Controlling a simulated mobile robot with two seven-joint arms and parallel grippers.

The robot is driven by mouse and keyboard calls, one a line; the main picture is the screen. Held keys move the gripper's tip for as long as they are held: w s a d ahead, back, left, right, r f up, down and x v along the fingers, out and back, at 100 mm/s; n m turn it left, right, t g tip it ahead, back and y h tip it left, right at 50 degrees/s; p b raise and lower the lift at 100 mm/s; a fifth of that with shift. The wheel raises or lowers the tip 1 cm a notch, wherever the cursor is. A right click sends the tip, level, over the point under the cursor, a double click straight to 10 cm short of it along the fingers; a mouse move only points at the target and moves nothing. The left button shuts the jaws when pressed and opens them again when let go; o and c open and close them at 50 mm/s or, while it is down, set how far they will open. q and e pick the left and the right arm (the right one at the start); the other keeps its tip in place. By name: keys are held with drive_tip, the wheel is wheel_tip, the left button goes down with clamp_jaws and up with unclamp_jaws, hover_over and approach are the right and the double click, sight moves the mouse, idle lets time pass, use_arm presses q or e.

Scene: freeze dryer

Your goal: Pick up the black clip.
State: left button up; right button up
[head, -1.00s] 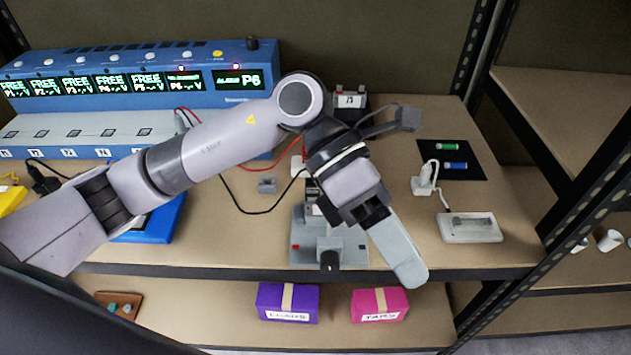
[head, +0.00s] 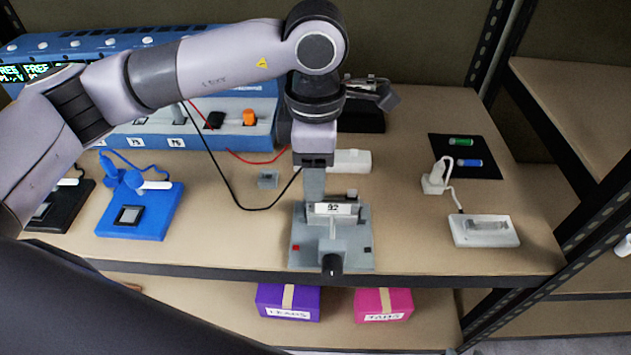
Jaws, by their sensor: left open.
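I cannot make out the black clip for certain. A thin black lead (head: 240,208) loops over the bench, and its right end runs up behind my left gripper, where any clip is hidden. My left gripper (head: 314,190) points down over the grey fixture (head: 300,252), just above or behind its label marked 92 (head: 333,209). Its jaws are open, seen nearly edge-on, with nothing visibly held. I cannot tell whether it touches the fixture. My right gripper is out of view.
A small grey block (head: 268,180) lies left of the gripper, and a white block (head: 349,161) lies behind it. A red lead (head: 255,161) runs to the blue unit (head: 270,88). A blue device (head: 150,215) stands left. A black mat (head: 478,169) and white box (head: 484,231) are right.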

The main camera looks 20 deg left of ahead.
use_arm(q)
wheel_tip(320, 180, down, 2)
drive_tip(key=shift+f, duration=0.1)
clamp_jaws()
wheel_tip(320, 180, up, 20)
drive_tip(key=p, duration=0.1)
idle(0.6)
